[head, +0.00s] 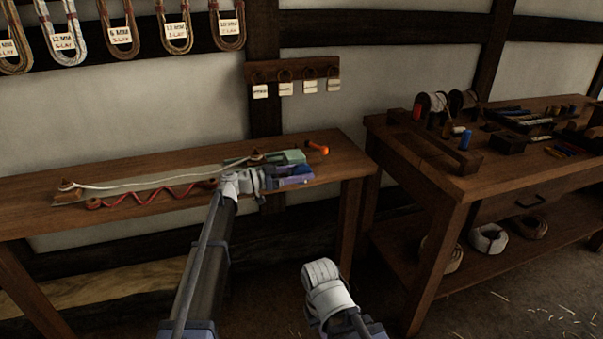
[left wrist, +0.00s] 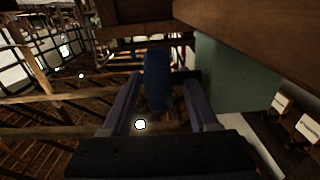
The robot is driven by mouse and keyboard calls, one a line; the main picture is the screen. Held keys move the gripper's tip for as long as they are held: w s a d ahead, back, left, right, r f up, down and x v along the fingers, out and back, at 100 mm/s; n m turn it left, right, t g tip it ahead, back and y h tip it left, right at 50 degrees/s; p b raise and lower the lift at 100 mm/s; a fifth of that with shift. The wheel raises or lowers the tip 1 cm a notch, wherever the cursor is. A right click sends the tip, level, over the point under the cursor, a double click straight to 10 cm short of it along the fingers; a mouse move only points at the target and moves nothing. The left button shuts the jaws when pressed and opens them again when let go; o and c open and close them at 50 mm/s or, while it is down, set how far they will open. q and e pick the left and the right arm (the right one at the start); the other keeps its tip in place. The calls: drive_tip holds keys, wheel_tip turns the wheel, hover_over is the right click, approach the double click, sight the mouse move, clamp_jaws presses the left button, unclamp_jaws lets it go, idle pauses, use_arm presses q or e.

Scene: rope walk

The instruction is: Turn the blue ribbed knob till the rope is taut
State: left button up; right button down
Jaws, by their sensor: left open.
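The blue ribbed knob (left wrist: 157,80) stands between the two spread fingers of my left gripper (left wrist: 158,103) in the left wrist view, with a gap on each side. In the head view the left gripper (head: 297,177) is at the front right of the bench, beside a green block (head: 294,156); the knob is mostly hidden there. The green block also shows in the left wrist view (left wrist: 225,75).
A red zigzag cord (head: 150,197) lies in front of the rope on the wooden bench (head: 30,208). An orange-ended handle (head: 318,148) sticks out right of the green block. A second table (head: 437,172) with spools and tools stands right, past a gap. Rope coils hang on the wall.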

use_arm(q)
drive_tip(key=shift+c, duration=0.3)
clamp_jaws()
idle(0.3)
